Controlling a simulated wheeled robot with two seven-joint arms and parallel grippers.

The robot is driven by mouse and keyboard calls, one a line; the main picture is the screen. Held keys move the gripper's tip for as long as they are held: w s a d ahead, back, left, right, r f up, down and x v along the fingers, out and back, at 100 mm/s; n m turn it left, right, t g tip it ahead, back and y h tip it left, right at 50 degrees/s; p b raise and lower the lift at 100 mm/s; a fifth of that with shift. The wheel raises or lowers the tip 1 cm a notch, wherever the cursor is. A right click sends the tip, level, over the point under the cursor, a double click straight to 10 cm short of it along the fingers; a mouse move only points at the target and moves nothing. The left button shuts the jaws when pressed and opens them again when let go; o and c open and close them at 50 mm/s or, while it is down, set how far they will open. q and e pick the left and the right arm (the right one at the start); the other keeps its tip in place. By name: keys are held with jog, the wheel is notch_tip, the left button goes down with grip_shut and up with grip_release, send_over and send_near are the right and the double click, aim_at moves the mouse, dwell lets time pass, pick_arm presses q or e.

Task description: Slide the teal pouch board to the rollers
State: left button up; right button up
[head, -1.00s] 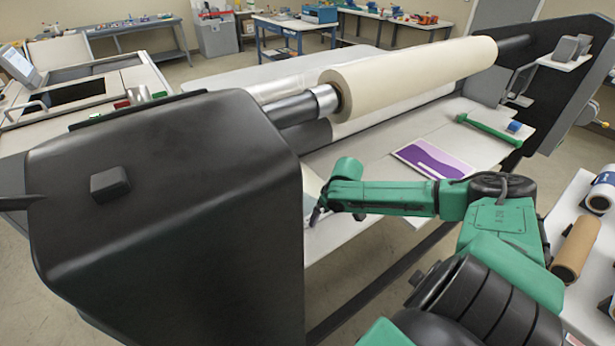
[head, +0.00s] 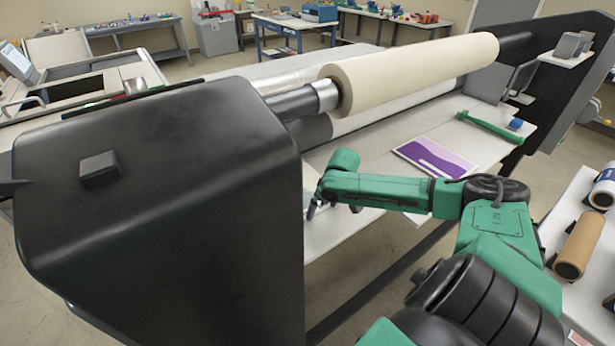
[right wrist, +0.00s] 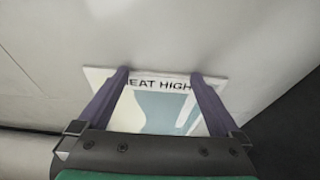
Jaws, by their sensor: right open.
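The teal pouch board (right wrist: 155,107) is a pale card with a teal shape and dark lettering, part of which reads "EAT HIGH". In the right wrist view it lies flat on the white feed table, between and below the two fingers of my right gripper (right wrist: 160,74). The fingers are open, one near each side of the board; I cannot tell whether they touch it. In the head view my right gripper (head: 313,207) is low over the table beside the black housing, which hides most of the board there. My left gripper is not in view.
A large cream roll (head: 410,72) spans above the white table (head: 375,200). The black end housing (head: 160,200) stands close on the left. A purple print (head: 435,158), a green bar (head: 489,129) and a small blue block (head: 515,124) lie on the table to the right.

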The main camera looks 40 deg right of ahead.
jog(key=shift+w+f+b, duration=0.1)
jog(key=shift+w+b, duration=0.8)
jog(key=shift+w+d, duration=0.1)
jog(key=shift+w, duration=0.2)
jog(key=shift+w+b, duration=0.3)
jog(key=shift+b, duration=0.1)
jog(key=shift+w+d, duration=0.1)
jog(key=shift+w, duration=0.3)
jog(key=shift+s+p, duration=0.5)
jog(key=shift+p, duration=0.3)
dwell(0.5)
jog(key=p+v, duration=0.5)
jog(key=p, duration=0.2)
jog(key=shift+p+v, duration=0.45)
jog(key=shift+v, duration=0.3)
jog(key=shift+s, duration=0.1)
